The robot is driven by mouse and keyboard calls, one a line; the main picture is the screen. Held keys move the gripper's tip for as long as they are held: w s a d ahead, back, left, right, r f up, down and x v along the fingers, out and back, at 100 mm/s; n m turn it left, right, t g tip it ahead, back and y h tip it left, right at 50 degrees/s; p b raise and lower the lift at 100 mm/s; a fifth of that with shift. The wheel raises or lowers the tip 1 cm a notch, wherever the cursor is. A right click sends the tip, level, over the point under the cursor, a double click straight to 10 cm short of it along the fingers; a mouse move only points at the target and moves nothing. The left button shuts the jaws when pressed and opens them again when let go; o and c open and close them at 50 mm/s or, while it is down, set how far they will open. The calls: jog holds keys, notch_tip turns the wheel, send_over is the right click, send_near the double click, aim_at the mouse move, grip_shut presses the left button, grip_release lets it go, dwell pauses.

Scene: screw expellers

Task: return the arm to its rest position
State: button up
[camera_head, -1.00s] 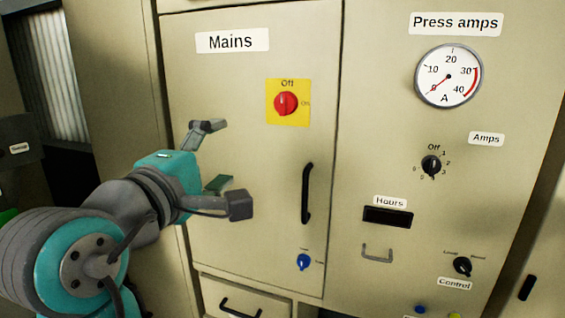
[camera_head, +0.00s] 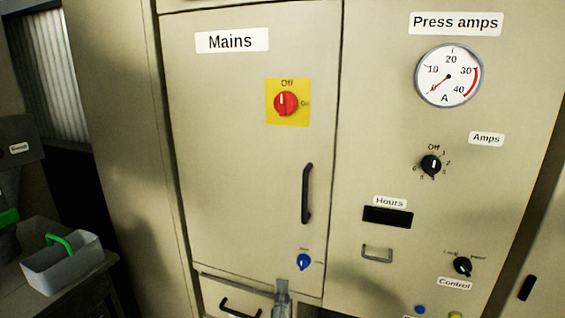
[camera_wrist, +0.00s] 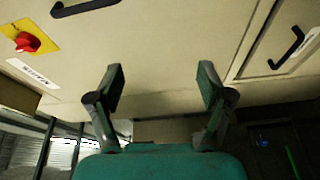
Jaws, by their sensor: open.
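My gripper (camera_wrist: 161,82) shows in the wrist view with its two fingers spread wide and nothing between them. A cream cabinet face is beyond the fingertips. In the head view only a small grey part, apparently of my gripper (camera_head: 281,296), shows at the bottom edge, in front of the lower drawer. The rest of the arm is out of that view.
The Mains door (camera_head: 235,170) carries a red switch (camera_head: 286,103) on a yellow plate, a black handle (camera_head: 307,194) and a blue knob (camera_head: 303,261). A gauge (camera_head: 449,76) is at right. A grey caddy (camera_head: 62,264) with a green handle stands lower left.

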jog(key=s+d+f+m+g+y, duration=0.1)
jog(key=s+d+f+m, duration=0.1)
jog(key=s+d+f, duration=0.6)
jog(key=s+d+f+m+g+y, duration=0.2)
jog(key=s+d+f+m, duration=0.15)
jog(key=s+f, duration=0.7)
jog(key=s+d+m, duration=0.2)
jog(key=s+m, duration=0.1)
jog(key=s, duration=0.5)
jog(key=s+d+m+h, duration=0.1)
jog(key=s+d+m, duration=0.2)
jog(key=s, duration=0.5)
jog(key=s+d+r+m+h, duration=0.1)
jog(key=s+m, duration=0.3)
jog(key=s, duration=0.4)
jog(key=shift+s+d+m, duration=0.15)
jog(key=shift+d+m, duration=0.2)
jog(key=shift+d, duration=0.5)
jog(key=shift+c, duration=0.2)
